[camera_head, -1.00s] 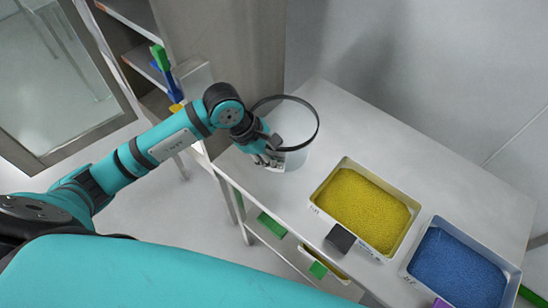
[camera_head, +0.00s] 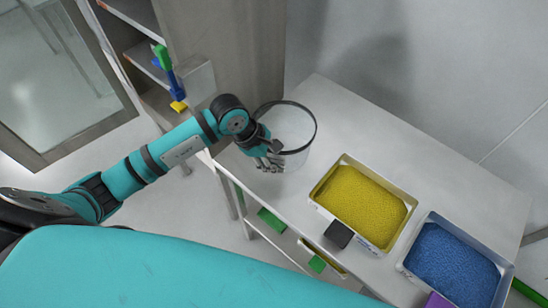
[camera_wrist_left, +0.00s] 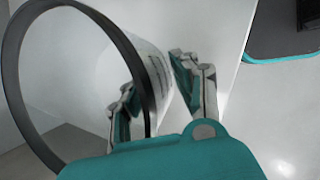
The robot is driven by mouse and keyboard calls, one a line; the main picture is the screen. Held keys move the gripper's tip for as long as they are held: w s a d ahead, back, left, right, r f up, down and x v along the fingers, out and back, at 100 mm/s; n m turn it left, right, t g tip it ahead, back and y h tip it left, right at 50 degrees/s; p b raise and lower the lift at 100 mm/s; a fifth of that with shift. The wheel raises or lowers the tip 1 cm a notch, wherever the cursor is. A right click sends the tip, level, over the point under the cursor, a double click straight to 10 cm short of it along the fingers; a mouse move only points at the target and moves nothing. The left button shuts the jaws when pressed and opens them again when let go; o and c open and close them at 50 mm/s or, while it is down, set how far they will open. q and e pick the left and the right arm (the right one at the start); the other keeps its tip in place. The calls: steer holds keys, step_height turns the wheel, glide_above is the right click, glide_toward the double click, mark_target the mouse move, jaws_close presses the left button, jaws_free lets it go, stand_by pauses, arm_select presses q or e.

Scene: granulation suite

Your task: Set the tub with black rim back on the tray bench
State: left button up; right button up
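The clear tub with black rim (camera_head: 300,106) is upright at the left end of the tray bench (camera_head: 440,165), near the back corner. My left gripper (camera_head: 271,163) is at the tub's front-left side. In the left wrist view the tub's black rim (camera_wrist_left: 137,62) fills the left side, with part of the wall and a printed label behind it. The left gripper (camera_wrist_left: 160,80) has its fingertips apart, with the tub's rim and wall between them, so it looks open around the wall. My right gripper is not in view.
A tray of yellow granules (camera_head: 362,205) and a tray of blue granules (camera_head: 452,265) stand right of the tub. A small black block (camera_head: 338,234) is at the front edge. A shelf cabinet (camera_head: 235,60) adjoins the bench's left end. The back strip of the bench is clear.

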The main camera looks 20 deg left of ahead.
arm_select(q)
steer(key=b+v, duration=0.2)
steer(key=v, duration=1)
